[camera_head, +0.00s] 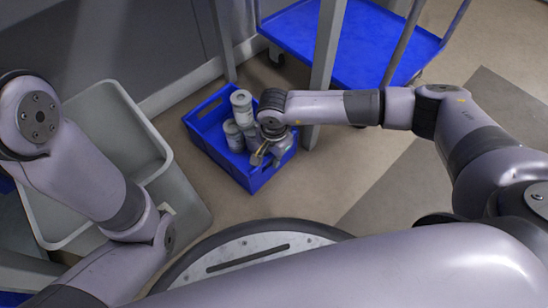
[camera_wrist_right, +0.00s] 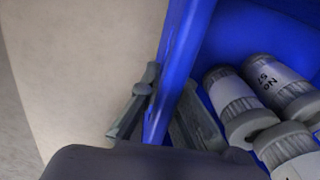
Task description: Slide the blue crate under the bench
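The blue crate (camera_head: 205,138) stands on the floor, holding several grey-white canisters (camera_head: 241,106). In the right wrist view its wall (camera_wrist_right: 180,50) runs up the middle, with labelled canisters (camera_wrist_right: 268,78) lying across the picture to the right. My right gripper (camera_head: 262,154) is at the crate's near right side. In the wrist view the fingers of my right gripper (camera_wrist_right: 160,108) sit one on each side of the wall and appear to press on it. My left arm crosses the left of the head view; its gripper is out of view. I see no bench top, only upright grey posts (camera_head: 325,70) by the crate.
A blue platform trolley (camera_head: 372,40) stands behind the posts at upper right. A grey bin (camera_head: 118,98) is at the left under my left arm. A grey wall panel (camera_head: 120,45) is at the upper left. Bare floor (camera_head: 345,160) lies right of the crate.

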